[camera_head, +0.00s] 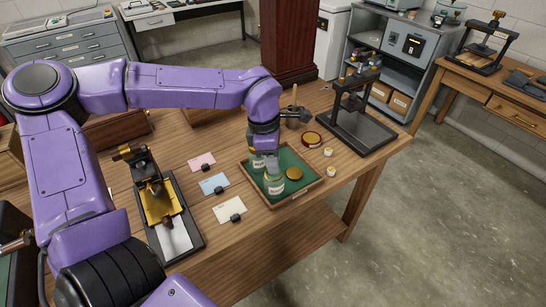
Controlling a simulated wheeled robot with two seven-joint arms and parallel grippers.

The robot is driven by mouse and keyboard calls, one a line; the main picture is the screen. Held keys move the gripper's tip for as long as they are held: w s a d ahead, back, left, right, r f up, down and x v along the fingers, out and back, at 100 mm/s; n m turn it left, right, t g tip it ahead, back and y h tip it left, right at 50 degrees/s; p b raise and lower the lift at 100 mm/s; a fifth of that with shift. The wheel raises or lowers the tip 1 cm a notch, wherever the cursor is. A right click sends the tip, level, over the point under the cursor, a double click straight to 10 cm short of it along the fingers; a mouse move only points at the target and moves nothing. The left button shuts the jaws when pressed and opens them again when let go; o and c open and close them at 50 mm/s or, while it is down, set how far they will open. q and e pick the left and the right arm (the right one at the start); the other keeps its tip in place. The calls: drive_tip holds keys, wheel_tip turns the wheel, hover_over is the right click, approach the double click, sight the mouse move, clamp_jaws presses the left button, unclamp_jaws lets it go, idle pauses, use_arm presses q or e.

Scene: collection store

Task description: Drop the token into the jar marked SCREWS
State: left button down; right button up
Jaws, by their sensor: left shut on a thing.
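My left gripper (268,162) points down over the tray (302,194), which has a green floor and a wooden rim. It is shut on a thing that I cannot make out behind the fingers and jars. A glass jar (274,186) with a pale label stands directly below the fingers, near the tray's front. A second labelled jar (257,162) stands behind it, partly covered by the gripper. The labels are too small to read surely. A round brass-coloured piece (293,174) is right of the front jar. I cannot pick out the token. My right gripper is not in view.
Pink (202,162), blue (214,184) and white (230,209) cards lie left of the tray. A dark press (361,120) stands at the back right, with a red round tin (312,139) and two small pots nearby. A brass device (158,200) stands left.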

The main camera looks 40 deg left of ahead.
use_arm(q)
drive_tip(key=shift+d+p, duration=0.1)
drive_tip(key=shift+p, duration=0.25)
idle(0.3)
drive_tip(key=shift+f+p, duration=0.15)
drive_tip(key=shift+p, duration=0.5)
idle(1.0)
idle(0.4)
drive_tip(key=c, duration=0.8)
unclamp_jaws()
drive_tip(key=shift+c, duration=0.2)
wheel_tip(320, 180, up, 7)
drive_tip(key=p, duration=0.8)
